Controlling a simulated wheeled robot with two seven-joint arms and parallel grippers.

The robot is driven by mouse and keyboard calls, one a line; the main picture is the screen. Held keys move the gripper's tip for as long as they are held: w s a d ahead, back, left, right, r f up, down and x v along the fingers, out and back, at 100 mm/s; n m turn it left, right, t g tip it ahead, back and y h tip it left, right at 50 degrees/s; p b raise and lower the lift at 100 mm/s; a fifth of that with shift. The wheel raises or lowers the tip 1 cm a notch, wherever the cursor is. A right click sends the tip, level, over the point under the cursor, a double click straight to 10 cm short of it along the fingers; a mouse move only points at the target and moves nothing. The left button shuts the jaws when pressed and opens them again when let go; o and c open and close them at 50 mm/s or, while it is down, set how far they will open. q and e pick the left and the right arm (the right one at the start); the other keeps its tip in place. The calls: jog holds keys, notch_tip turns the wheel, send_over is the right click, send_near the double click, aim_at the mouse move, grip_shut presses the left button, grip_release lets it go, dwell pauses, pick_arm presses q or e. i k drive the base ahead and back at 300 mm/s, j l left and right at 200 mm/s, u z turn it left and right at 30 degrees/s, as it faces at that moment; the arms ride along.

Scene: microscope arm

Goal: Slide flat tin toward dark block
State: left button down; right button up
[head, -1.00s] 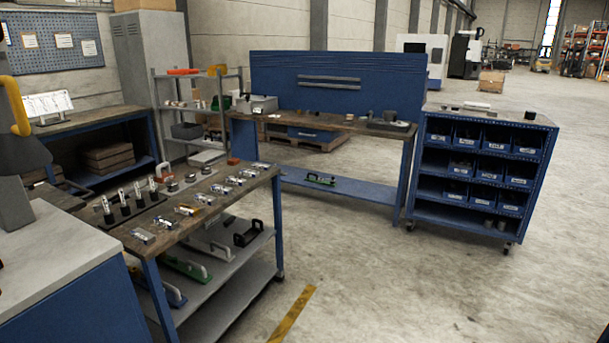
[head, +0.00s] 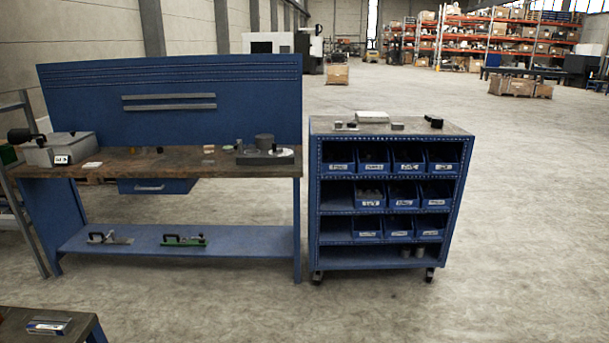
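A pale flat box (head: 372,117), which may be the flat tin, lies on the top of the blue bin cart (head: 385,133) near its back edge. A small dark block (head: 433,122) sits at the right end of the same top, apart from the pale box. Small grey pieces, one of them a grey block (head: 397,126), lie in front of and between them. At this distance I cannot tell their material. Neither of my grippers is in view.
A blue-backed workbench (head: 150,165) stands left of the cart, with a grey case (head: 60,148) and a round dark piece on a grey base (head: 265,152). A corner of a wooden table (head: 40,325) is at lower left. Open concrete floor lies in front and right.

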aim_at(374, 117)
jog(key=i+z, duration=0.15)
jog(key=i, duration=0.5)
jog(key=i+z, duration=0.15)
jog(key=i, duration=0.55)
jog(key=i+j+z, duration=0.15)
jog(key=i, duration=0.5)
jog(key=i+j+z, duration=0.15)
jog(key=i, duration=0.55)
